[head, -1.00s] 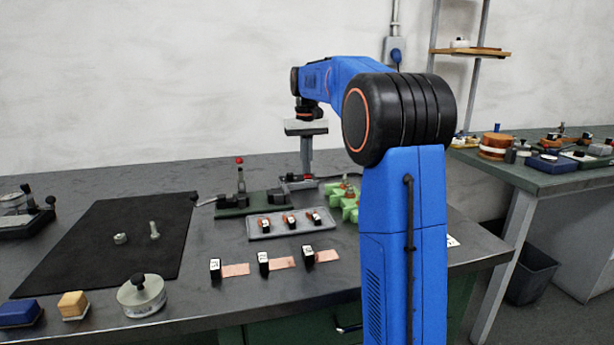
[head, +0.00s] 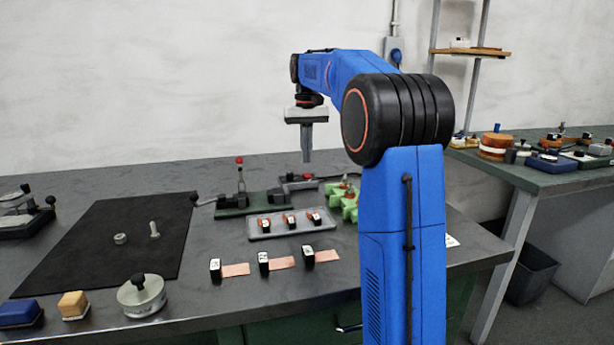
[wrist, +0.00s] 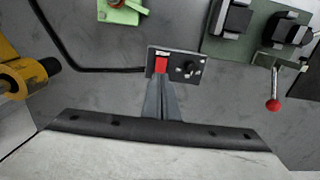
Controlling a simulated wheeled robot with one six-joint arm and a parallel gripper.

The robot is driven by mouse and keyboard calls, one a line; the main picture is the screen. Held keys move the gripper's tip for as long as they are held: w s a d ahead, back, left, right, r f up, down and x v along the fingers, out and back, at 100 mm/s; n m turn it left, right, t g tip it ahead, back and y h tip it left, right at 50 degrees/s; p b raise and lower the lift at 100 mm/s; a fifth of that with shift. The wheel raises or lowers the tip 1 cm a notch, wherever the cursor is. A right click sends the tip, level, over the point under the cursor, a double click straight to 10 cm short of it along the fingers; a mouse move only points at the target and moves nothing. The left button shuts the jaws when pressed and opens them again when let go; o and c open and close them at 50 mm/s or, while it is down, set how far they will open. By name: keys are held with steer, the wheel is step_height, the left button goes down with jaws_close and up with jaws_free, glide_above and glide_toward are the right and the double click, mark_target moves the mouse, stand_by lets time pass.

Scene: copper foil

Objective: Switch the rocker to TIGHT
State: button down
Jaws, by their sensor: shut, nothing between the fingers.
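A small dark box with a red rocker (wrist: 161,64) and a black knob (wrist: 189,67) shows in the wrist view. The same box (head: 298,182) sits toward the back of the bench in the head view. Any lettering on it is too small to read, and I cannot tell which way the rocker is tipped. My gripper (head: 307,160) points down above the box, clear of it, shut and empty. In the wrist view my shut fingertips (wrist: 162,82) appear just below the red rocker and hide that edge of the box.
A green fixture with a red-tipped lever (head: 240,162) stands left of the box. A green block (head: 344,198) lies to the right. A grey tray (head: 290,224) with several small parts is in front. A black cable (wrist: 75,66) runs from the box. A yellow object (wrist: 20,75) is at the left of the wrist view.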

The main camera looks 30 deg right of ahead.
steer(key=shift+r, duration=1.5)
